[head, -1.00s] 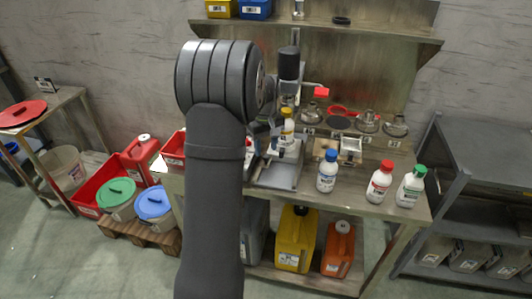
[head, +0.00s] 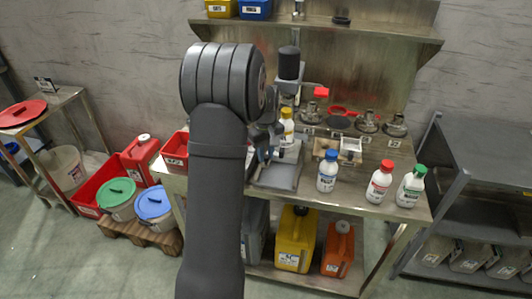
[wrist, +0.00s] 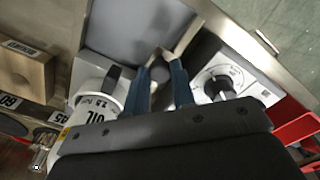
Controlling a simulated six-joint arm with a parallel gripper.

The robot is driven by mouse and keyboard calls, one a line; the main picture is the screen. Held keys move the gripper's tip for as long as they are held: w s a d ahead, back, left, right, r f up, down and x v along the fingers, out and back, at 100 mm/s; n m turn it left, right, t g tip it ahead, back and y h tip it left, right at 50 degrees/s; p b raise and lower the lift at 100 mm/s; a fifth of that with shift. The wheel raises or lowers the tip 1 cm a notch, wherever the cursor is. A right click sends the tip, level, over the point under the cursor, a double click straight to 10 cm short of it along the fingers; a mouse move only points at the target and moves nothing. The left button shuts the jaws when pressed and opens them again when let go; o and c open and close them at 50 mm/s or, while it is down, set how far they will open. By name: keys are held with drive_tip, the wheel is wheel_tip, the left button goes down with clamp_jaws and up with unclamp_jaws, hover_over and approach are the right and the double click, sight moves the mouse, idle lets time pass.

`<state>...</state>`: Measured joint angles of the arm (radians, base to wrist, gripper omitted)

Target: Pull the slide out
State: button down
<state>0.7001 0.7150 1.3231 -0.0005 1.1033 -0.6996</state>
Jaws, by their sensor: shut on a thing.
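A grey flat plate with a pale metal rim, which looks like the slide (head: 284,176), lies at the front of the bench. It also shows in the wrist view (wrist: 125,22). My gripper (head: 270,154) is over the plate's back left part, partly hidden by my arm. In the wrist view my gripper (wrist: 164,66) has its two blue fingers closed around a small grey part beside the plate's edge. I cannot tell clearly whether that part is the slide's handle. The fingertips and the held part are partly hidden.
A yellow-capped white bottle (head: 287,128) stands just behind my gripper. A blue-capped bottle (head: 327,172) is right of the plate. In the wrist view a white box with a black dial (wrist: 222,84) is close on the right, and a labelled white container (wrist: 97,103) close on the left.

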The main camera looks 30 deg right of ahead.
drive_tip(key=s+a, duration=0.8)
drive_tip(key=shift+a, duration=0.15)
drive_tip(key=shift+s, duration=0.15)
drive_tip(key=c, duration=1.2)
unclamp_jaws()
drive_tip(key=shift+a, duration=0.1)
drive_tip(key=shift+r, duration=0.1)
wheel_tip(320, 180, up, 17)
